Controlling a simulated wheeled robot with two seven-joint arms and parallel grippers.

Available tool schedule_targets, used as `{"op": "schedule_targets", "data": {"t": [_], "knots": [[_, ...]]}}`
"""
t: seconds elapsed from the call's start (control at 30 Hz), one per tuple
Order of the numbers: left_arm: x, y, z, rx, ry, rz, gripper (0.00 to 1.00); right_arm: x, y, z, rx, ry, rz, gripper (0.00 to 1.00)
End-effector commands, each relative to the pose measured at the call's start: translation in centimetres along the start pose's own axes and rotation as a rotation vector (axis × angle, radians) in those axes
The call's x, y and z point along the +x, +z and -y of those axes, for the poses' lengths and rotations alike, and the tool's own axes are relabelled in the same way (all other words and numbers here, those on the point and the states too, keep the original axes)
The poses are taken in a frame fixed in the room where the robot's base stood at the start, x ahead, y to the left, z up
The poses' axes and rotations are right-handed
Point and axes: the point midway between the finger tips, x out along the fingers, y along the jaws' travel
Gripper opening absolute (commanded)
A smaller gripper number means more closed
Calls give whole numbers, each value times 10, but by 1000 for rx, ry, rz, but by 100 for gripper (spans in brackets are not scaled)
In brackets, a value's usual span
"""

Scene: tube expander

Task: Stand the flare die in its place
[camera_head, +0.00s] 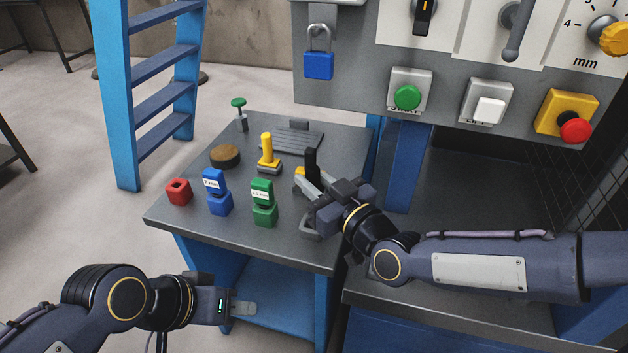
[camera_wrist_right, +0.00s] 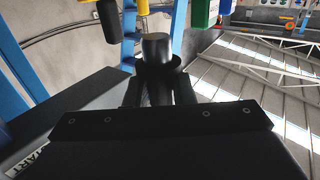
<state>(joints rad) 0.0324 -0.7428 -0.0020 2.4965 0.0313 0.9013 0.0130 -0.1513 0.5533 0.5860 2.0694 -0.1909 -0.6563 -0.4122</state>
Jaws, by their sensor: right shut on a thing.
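A dark round piece with a flange and a dull olive end, which I take to be the flare die (camera_wrist_right: 156,48), sits between the fingers of my right gripper (camera_wrist_right: 158,92) in the right wrist view. In the head view my right gripper (camera_head: 318,207) is low over the right part of the small grey table and hides the piece. A black upright handle (camera_head: 311,160) with yellow parts at its foot shows just behind it. My left gripper (camera_head: 242,308) is empty in front of the table; its finger gap is not clear.
On the table (camera_head: 170,215) stand a red block (camera_head: 179,191), a blue labelled block (camera_head: 217,193), a green labelled block (camera_head: 263,203), a yellow-handled piece (camera_head: 267,155), a brown disc (camera_head: 225,156) and a ribbed grey plate (camera_head: 292,138). The control panel (camera_head: 350,90) rises behind.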

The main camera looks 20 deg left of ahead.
Motion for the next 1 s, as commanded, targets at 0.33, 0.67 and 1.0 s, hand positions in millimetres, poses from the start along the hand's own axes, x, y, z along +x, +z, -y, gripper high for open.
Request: {"op": "schedule_targets", "data": {"t": [0.33,0.67,1.0], "knots": [[18,9,8,0,0,0,36,-1,14,0,-1,-2,-2,0],[46,23,21,0,0,0,36,-1,45,0,-2,-2,-2,0],[55,28,25,0,0,0,36,-1,56,0,-1,-1,-2,0]]}}
